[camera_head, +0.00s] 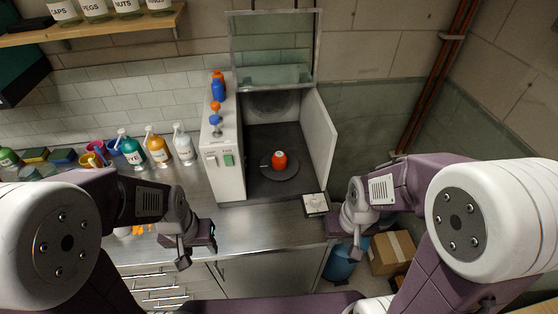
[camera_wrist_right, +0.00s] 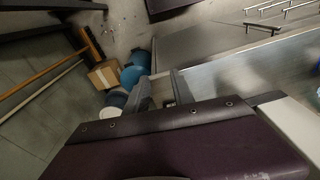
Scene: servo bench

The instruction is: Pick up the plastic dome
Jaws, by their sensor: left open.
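A small rounded orange-red piece (camera_head: 279,160), with a pale spot on its left side, sits on a dark round disc (camera_head: 268,173) inside the open booth (camera_head: 244,150). It may be the plastic dome; its shape is too small to be sure. My left gripper (camera_head: 197,252) is open and empty over the bench's front edge, to the left of and nearer than the booth. In the right wrist view, my purple arm covers much of the picture.
The booth's door (camera_head: 318,140) stands open to the right and its glass lid (camera_head: 272,48) is up. A pale square item (camera_head: 315,204) lies at the bench's right corner. A cardboard box (camera_head: 391,251) is on the floor.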

